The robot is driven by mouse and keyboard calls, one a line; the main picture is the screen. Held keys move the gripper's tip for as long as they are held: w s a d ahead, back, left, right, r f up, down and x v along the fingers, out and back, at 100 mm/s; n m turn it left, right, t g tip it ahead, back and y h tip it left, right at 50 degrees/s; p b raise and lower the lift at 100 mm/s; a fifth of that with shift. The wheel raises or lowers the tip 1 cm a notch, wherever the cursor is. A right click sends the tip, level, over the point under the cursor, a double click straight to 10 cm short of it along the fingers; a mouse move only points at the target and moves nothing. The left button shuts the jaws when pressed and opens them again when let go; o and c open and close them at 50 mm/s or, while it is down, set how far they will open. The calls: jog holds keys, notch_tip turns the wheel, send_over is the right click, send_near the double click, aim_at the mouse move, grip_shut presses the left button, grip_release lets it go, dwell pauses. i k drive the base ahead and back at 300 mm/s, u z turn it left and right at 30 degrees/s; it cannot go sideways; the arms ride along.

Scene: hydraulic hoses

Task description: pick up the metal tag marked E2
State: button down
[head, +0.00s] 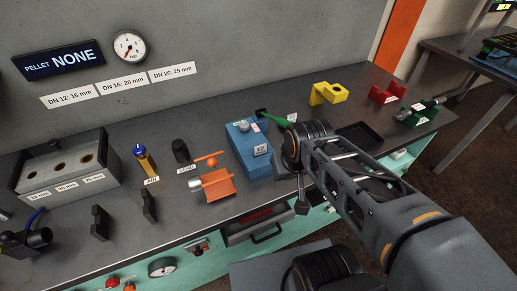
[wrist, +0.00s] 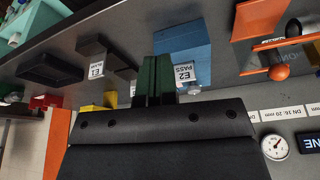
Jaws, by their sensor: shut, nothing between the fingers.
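A pale tag with the dark lettering "E2 PASS" (wrist: 187,75) shows in the wrist view, against the blue block (wrist: 183,40). The blue block (head: 248,150) stands mid-bench in the head view, and its small labels are too small there to read surely. A similar tag marked E1 (wrist: 96,70) is farther left in the wrist view, by a dark holder. My gripper (wrist: 158,60) is shut and empty, its dark green fingers together just left of the E2 tag in the picture. I cannot tell its depth from the tag.
An orange stand (head: 216,186) is left of the blue block. A black tray (head: 360,136) and a yellow block (head: 328,94) are to the right. A box with holes (head: 62,163) stands at the left. Bare bench lies behind the blue block.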

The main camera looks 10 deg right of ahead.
aim_at(261, 150)
jog(key=z, duration=1.65)
jog(key=k, duration=1.3)
jog(key=u, duration=1.65)
jog(key=i, duration=0.5)
